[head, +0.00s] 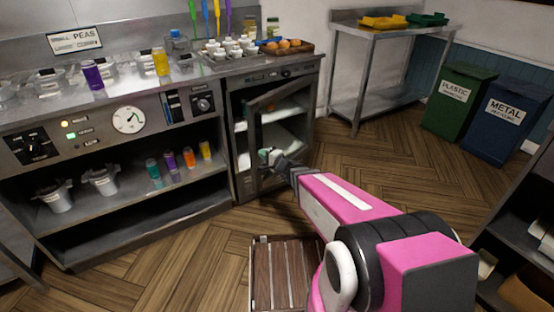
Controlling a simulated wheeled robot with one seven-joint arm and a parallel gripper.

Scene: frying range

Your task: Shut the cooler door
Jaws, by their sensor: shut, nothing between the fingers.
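The cooler (236,150) is built into the right end of the steel counter. Its dark-framed glass door (279,99) stands ajar, with the left edge swung out from the opening and the right side close to the cabinet. Pale shelves with items show inside and through the glass. My gripper (265,156) is shut and empty, at the door's left part about halfway up. It overlaps the door in the picture; I cannot tell whether it touches.
A slatted wooden crate or rack (284,275) lies on the floor below my arm. A green plastic bin (457,102) and a blue metal bin (505,120) stand at the right. A steel table (372,75) stands behind. The wooden floor between is clear.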

